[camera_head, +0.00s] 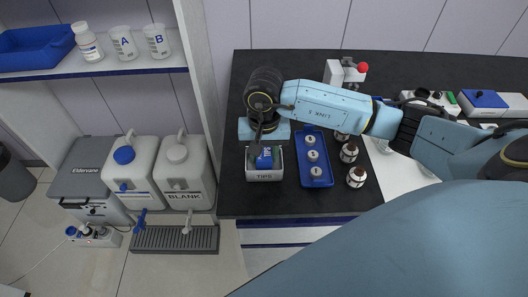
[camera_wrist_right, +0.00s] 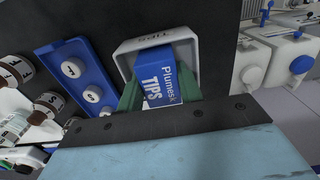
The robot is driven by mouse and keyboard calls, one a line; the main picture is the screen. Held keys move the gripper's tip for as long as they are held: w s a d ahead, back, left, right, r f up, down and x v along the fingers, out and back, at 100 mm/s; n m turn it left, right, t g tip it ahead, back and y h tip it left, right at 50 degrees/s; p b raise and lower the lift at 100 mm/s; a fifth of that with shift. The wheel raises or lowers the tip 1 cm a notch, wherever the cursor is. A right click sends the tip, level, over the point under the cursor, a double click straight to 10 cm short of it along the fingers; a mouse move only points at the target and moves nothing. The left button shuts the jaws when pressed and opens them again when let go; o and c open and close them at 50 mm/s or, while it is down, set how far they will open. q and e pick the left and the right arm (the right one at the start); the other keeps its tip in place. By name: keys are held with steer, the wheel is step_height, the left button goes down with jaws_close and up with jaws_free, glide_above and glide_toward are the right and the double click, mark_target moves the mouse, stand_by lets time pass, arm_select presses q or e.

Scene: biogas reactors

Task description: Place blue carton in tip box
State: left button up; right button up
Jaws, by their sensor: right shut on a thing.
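The blue carton (camera_wrist_right: 155,77), printed "Plumesk TIPS", is held between the green fingers of my right gripper (camera_wrist_right: 160,92) in the wrist view. The white tip box (camera_wrist_right: 192,47), labelled TIPS, lies just beyond and around the carton's far end. In the head view the tip box (camera_head: 264,175) stands near the front left of the dark bench. The carton (camera_head: 264,160) shows within its opening, below my right gripper (camera_head: 262,143). I cannot tell whether the carton touches the box floor. My left gripper is not in view.
A blue tray (camera_head: 317,172) with white-capped items stands right of the tip box, with several brown bottles (camera_head: 356,177) beside it. A red-knobbed device (camera_head: 347,72) is at the back.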

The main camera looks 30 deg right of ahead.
mark_target(264, 152)
steer(key=o, duration=1)
steer(key=shift+f, duration=0.15)
step_height(264, 152, up, 12)
steer(key=shift+r, duration=0.2)
